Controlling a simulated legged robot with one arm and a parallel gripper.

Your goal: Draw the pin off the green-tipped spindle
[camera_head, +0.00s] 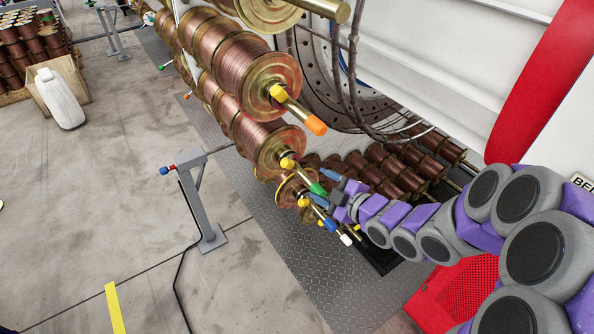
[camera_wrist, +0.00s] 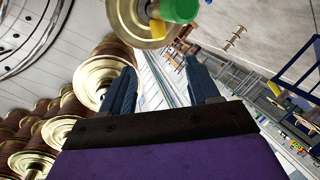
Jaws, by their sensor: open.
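The green-tipped spindle (camera_head: 317,188) sticks out from a copper-wound spool with a brass flange, pointing down and right in the head view. A yellow pin (camera_head: 287,163) sits on this spindle close to the flange. In the wrist view the green tip (camera_wrist: 180,10) is cut by the top edge, with the yellow pin (camera_wrist: 158,36) beside it against the flange. My gripper (camera_head: 325,188) is open, its blue fingers near the green tip. In the wrist view the gap between the fingers (camera_wrist: 160,64) is empty, and the pin appears beyond the fingertips.
An orange-tipped spindle (camera_head: 316,125) with its own yellow pin is above, and a white-tipped spindle (camera_head: 346,240) is below. Rows of spools (camera_head: 395,172) lie behind my gripper. A grey stand (camera_head: 200,205) is on the left, with open floor around it.

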